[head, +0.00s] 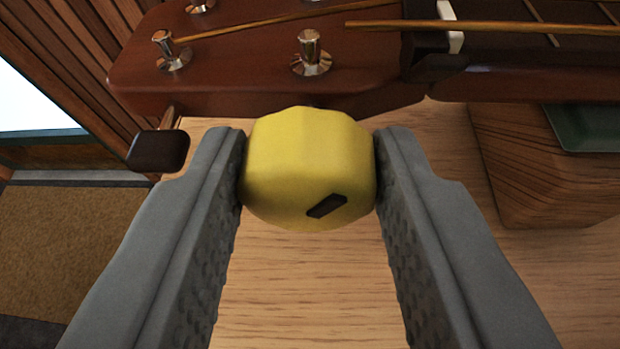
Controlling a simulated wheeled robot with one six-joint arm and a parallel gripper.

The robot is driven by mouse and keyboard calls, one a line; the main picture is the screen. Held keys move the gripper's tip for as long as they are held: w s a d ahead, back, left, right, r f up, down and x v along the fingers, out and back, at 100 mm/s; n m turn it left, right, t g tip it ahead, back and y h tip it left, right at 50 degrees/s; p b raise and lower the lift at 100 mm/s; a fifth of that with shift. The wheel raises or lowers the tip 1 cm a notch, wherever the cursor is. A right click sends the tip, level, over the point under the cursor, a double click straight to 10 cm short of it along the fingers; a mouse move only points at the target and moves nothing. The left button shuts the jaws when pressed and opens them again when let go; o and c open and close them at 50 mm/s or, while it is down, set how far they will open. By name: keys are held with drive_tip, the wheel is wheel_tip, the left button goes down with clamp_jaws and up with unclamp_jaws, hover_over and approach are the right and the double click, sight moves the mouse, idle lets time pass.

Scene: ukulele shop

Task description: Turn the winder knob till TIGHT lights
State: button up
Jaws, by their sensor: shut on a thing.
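The winder knob (305,155) is yellow, rounded and faceted, with a short dark slanted mark on its near face. My gripper (309,168) is shut on it, one grey textured finger touching its left side and one its right. The knob sits at the near edge of the brown ukulele headstock (240,85); its joint to the headstock is hidden behind it. The mark slopes up to the right. No TIGHT light shows in this view.
A dark tuner button (158,151) sticks out left of my left finger, close to it. Metal string posts (311,52) stand on the headstock. A wooden block (545,170) with a green top is at the right. The pale wooden bench top (310,290) is bare below the knob.

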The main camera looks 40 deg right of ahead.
drive_tip(key=m+t, duration=0.1)
drive_tip(key=m+t+y, duration=0.1)
drive_tip(key=m, duration=0.1)
drive_tip(key=m+t, duration=0.1)
drive_tip(key=m, duration=0.1)
drive_tip(key=shift+s+d+f, duration=0.1)
drive_tip(key=shift+s+d, duration=0.05)
drive_tip(key=shift+s, duration=0.1)
drive_tip(key=m+t, duration=0.1)
drive_tip(key=m, duration=0.1)
drive_tip(key=shift+f+m+t+y, duration=0.15)
drive_tip(key=shift+m+t+y, duration=0.15)
drive_tip(key=shift+m+t, duration=0.1)
drive_tip(key=shift+f+m+t, duration=0.1)
drive_tip(key=shift+m+t, duration=0.6)
drive_tip(key=shift+m, duration=1)
drive_tip(key=o, duration=0.7)
drive_tip(key=shift+s, duration=0.1)
drive_tip(key=f+v, duration=0.1)
drive_tip(key=v, duration=1.6)
drive_tip(key=shift+a+r, duration=0.2)
drive_tip(key=shift+r, duration=0.05)
